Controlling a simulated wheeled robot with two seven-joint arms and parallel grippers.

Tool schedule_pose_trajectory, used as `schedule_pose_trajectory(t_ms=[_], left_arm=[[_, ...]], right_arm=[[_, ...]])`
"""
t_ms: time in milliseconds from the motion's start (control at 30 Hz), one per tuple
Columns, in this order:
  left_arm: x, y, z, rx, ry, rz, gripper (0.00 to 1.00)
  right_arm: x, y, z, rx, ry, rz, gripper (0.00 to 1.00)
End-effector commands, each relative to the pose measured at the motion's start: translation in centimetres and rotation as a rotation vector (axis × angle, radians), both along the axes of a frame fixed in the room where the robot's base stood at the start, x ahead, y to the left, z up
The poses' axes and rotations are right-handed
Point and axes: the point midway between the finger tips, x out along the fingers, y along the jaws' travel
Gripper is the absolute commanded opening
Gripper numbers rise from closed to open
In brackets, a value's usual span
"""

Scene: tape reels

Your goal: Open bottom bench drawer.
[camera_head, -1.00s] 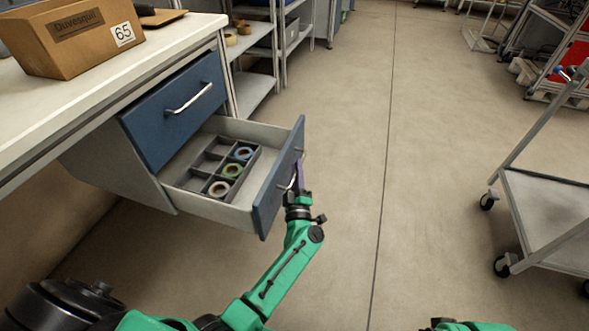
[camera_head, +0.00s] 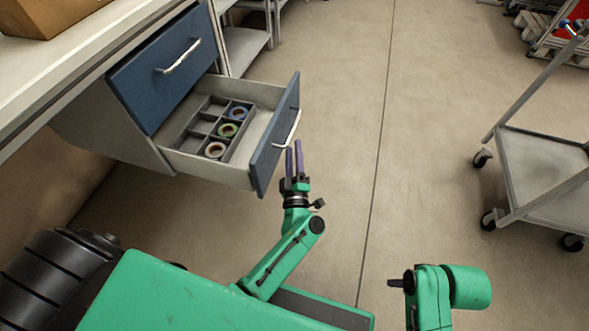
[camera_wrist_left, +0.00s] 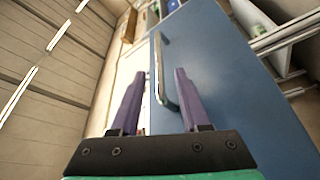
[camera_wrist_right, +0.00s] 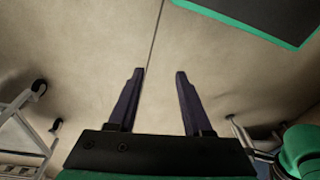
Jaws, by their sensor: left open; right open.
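The bottom bench drawer stands pulled out from the bench, its blue front (camera_head: 272,150) facing right with a silver handle (camera_head: 289,130). In the left wrist view the handle (camera_wrist_left: 160,75) shows between and beyond the open fingers. My right gripper (camera_wrist_right: 155,75) is open and empty above the floor in the right wrist view.
The upper blue drawer (camera_head: 165,65) is shut beneath the bench top (camera_head: 75,60). A cardboard box (camera_head: 45,15) sits on the bench. A grey cart (camera_head: 545,170) stands at the right. A shelf (camera_head: 245,50) stands behind. Clear floor (camera_head: 350,120) lies between.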

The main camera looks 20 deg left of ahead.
Motion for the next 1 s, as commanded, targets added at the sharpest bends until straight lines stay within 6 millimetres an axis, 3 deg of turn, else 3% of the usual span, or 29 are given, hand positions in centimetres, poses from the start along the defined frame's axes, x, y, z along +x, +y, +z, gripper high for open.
schedule_pose_trajectory(t_ms=[200, 333, 867, 1000], left_arm=[[-4.8, -1.8, -1.1, 0.0, 0.003, 0.0, 0.46], [-6.1, -2.3, -1.4, 0.0, 0.001, 0.001, 0.46], [-6.3, -2.4, -1.4, 0.0, 0.001, -0.001, 0.46], [-5.2, -3.5, -1.3, 0.044, 0.039, -0.113, 0.46]], right_arm=[[0.2, 0.0, -1.0, -0.003, 0.003, -0.003, 0.5], [0.2, -0.1, -1.3, -0.004, 0.005, -0.004, 0.5], [0.2, -0.1, -1.3, -0.004, 0.004, -0.004, 0.5], [0.2, -0.1, -1.2, -0.004, 0.003, -0.004, 0.5]])
